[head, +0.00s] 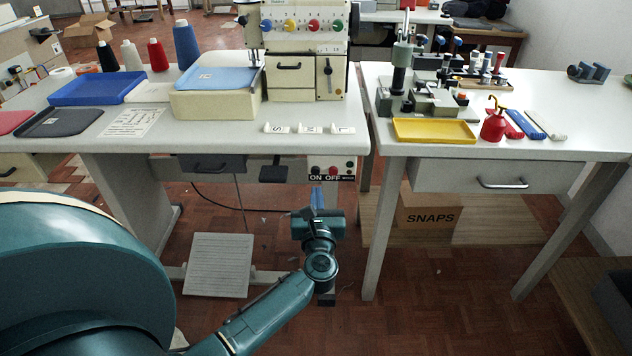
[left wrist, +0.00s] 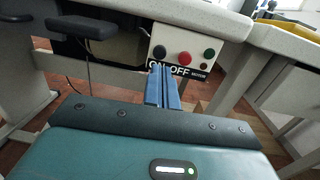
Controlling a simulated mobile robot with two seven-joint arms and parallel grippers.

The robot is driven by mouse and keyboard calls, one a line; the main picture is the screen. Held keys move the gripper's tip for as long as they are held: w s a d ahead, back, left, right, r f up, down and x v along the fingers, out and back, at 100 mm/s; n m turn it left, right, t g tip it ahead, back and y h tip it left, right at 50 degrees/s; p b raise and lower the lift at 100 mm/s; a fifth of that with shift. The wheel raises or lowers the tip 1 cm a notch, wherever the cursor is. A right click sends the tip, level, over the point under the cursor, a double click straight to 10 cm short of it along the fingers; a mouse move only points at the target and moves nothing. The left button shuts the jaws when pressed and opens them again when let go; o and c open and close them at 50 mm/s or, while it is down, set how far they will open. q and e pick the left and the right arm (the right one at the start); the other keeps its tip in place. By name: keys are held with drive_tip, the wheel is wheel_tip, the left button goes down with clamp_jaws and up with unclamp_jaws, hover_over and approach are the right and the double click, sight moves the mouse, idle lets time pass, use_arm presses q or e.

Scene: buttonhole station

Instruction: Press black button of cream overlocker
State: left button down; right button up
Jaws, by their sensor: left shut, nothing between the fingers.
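The cream overlocker (head: 306,75) stands on the left worktable. Its switch box (head: 332,163) hangs under the table's front edge and shows large in the left wrist view (left wrist: 188,38). It carries a red button (left wrist: 185,58) between two darker buttons, left (left wrist: 159,52) and right (left wrist: 209,54). My left gripper (head: 317,190) is shut and empty, just in front of and below the box. Its blue fingertips (left wrist: 163,72) overlap the label in the left wrist view. My right gripper is not in view.
A grey pedal (head: 218,264) stands low to the left. A drawer with a handle (head: 500,181) is under the right table. A "SNAPS" carton (head: 430,210) sits beneath it. A dark knee pad (left wrist: 92,27) hangs left of the box.

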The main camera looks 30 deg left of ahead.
sight(316, 173)
use_arm(q)
drive_tip(key=x, duration=0.5)
drive_tip(key=shift+w, duration=0.1)
